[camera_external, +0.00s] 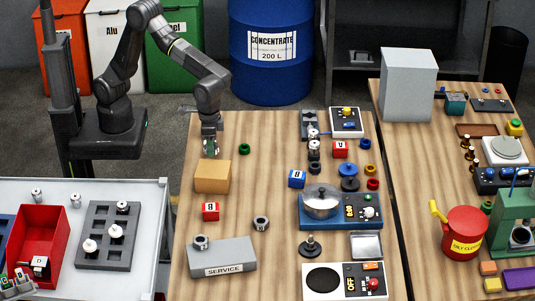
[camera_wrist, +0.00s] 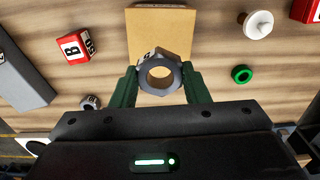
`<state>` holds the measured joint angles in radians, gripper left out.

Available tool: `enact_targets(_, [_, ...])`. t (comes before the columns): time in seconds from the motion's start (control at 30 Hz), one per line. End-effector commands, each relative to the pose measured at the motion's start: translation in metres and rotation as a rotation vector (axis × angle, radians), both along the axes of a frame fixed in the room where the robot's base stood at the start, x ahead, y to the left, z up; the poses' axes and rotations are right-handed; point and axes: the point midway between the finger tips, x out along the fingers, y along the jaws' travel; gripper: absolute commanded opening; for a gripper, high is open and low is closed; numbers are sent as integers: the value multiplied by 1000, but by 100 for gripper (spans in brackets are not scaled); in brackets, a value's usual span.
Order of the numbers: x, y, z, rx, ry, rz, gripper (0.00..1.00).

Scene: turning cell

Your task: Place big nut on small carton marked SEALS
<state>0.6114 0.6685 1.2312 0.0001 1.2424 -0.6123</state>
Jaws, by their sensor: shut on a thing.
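My gripper (camera_external: 210,150) is shut on the big nut (camera_wrist: 160,74), a grey hex nut with a round hole, held between the green fingers in the wrist view. The small carton (camera_external: 212,177) is a tan box on the wooden bench, just below my gripper in the external view. In the wrist view the carton (camera_wrist: 158,25) lies just beyond the nut, which overlaps its near edge in the picture. No SEALS marking is readable on the carton. The nut appears to be above the carton's height; whether it touches cannot be told.
A red lettered block (camera_external: 210,211) and a grey SERVICE block (camera_external: 222,256) with a nut on it stand in front of the carton. A green ring (camera_external: 244,149) lies to its right. Another nut (camera_external: 261,223) lies on the bench. Bare wood surrounds the carton.

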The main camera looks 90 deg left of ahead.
Motion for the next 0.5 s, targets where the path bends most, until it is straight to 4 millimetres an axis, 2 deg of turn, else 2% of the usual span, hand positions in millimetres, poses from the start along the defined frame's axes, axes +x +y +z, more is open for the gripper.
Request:
enact_targets(0.1, [0, 0, -19, 1, 2, 0, 13])
enact_targets(0.33, [0, 0, -39, 1, 2, 0, 13])
enact_targets(0.5, [0, 1, -62, 2, 3, 0, 13])
